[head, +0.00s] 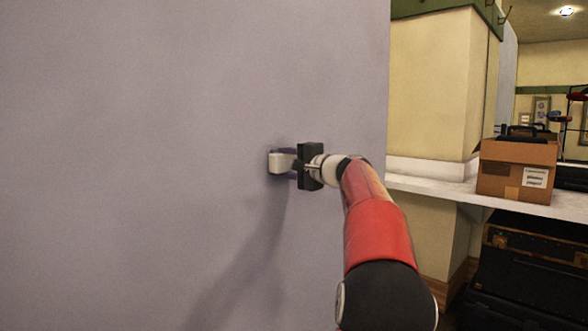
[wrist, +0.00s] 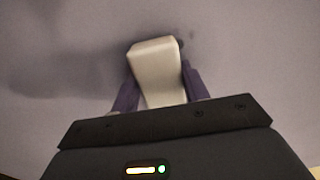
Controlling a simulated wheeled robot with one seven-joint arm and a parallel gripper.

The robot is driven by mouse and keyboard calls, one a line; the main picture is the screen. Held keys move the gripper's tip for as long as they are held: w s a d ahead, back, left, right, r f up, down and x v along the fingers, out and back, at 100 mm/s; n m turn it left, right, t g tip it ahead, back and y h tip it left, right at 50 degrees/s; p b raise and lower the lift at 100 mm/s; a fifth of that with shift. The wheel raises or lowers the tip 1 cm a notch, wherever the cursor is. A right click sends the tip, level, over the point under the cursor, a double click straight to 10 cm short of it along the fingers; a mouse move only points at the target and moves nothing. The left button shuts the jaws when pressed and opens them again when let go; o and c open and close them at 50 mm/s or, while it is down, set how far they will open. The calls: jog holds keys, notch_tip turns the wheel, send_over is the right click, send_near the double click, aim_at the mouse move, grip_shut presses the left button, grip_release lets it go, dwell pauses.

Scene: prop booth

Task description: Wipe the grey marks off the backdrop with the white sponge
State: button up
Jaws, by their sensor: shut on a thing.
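The backdrop (head: 150,140) is a plain grey-lavender panel filling the left of the head view; it also fills the wrist view (wrist: 255,60). My gripper (head: 292,164) is shut on the white sponge (head: 277,163), a pale block. In the wrist view the sponge (wrist: 156,72) sits between two purple fingers, its far end towards the backdrop. It is at or very close to the surface; I cannot tell whether it touches. A small dark grey spot (wrist: 182,42) shows beside the sponge's far end, perhaps a mark. No clear mark shows in the head view.
The backdrop's right edge (head: 388,90) is just right of my gripper. Beyond it are a pale shelf (head: 430,187), a cardboard box (head: 516,170) and black cases (head: 520,265). Soft shadows of my arm fall on the backdrop. The backdrop left of my gripper is unobstructed.

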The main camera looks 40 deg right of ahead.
aim_at(295, 157)
jog(key=shift+s+a+f+b, duration=0.1)
jog(key=shift+a+b, duration=1.25)
jog(key=shift+a, duration=0.55)
jog(key=shift+a+r, duration=0.2)
jog(key=shift+s+d+r, duration=0.1)
jog(key=shift+r, duration=0.2)
jog(key=shift+w+d+r+p, duration=0.1)
jog(key=shift+w+d+p, duration=0.1)
jog(key=shift+d+p, duration=1.25)
jog(key=shift+w+d+p, duration=0.15)
jog(key=shift+d+p, duration=0.65)
jog(key=shift+d, duration=1.2)
jog(key=shift+a+f+b, duration=0.3)
jog(key=shift+a+b, duration=0.6)
jog(key=shift+b, duration=0.2)
jog(key=shift+s+a+r+b, duration=0.1)
jog(key=shift+a+b, duration=0.35)
jog(key=shift+a, duration=0.3)
jog(key=shift+s+a+b, duration=0.1)
jog(key=shift+a+b, duration=0.75)
jog(key=shift+a, duration=0.35)
jog(key=shift+a+b, duration=0.35)
jog(key=shift+a, duration=0.4)
jog(key=shift+r, duration=0.1)
jog(key=shift+s, duration=0.1)
